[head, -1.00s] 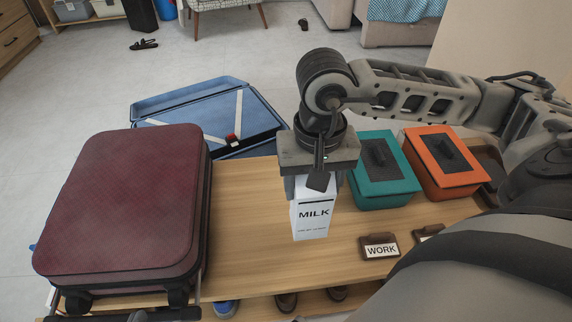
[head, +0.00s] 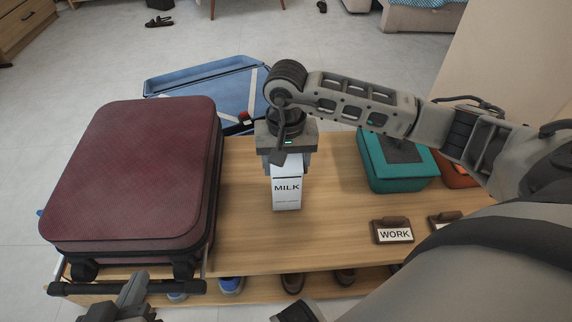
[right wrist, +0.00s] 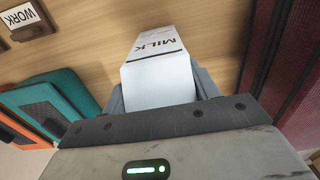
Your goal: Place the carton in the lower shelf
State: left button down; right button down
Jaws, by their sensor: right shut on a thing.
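The white milk carton (head: 287,192) is upright above or on the wooden bench top; I cannot tell if it touches. My right gripper (head: 287,165) is shut on its upper part from above. In the right wrist view the carton (right wrist: 158,75) sits between the fingers (right wrist: 160,95). The lower shelf (head: 262,291) runs under the bench top's front edge, mostly hidden, with several shoes on it. My left gripper (head: 122,303) shows in part at the bottom left, near the suitcase handle; its fingertips are unclear.
A dark red suitcase (head: 135,170) covers the bench's left end. A teal box (head: 385,178) and an orange box (head: 455,172) stand at the right, behind a WORK sign (head: 393,232). An open blue suitcase (head: 205,85) lies behind. The bench top (head: 330,225) is clear in the middle.

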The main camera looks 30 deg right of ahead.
jog(key=shift+f, duration=0.2)
jog(key=shift+c, duration=2)
grip_release()
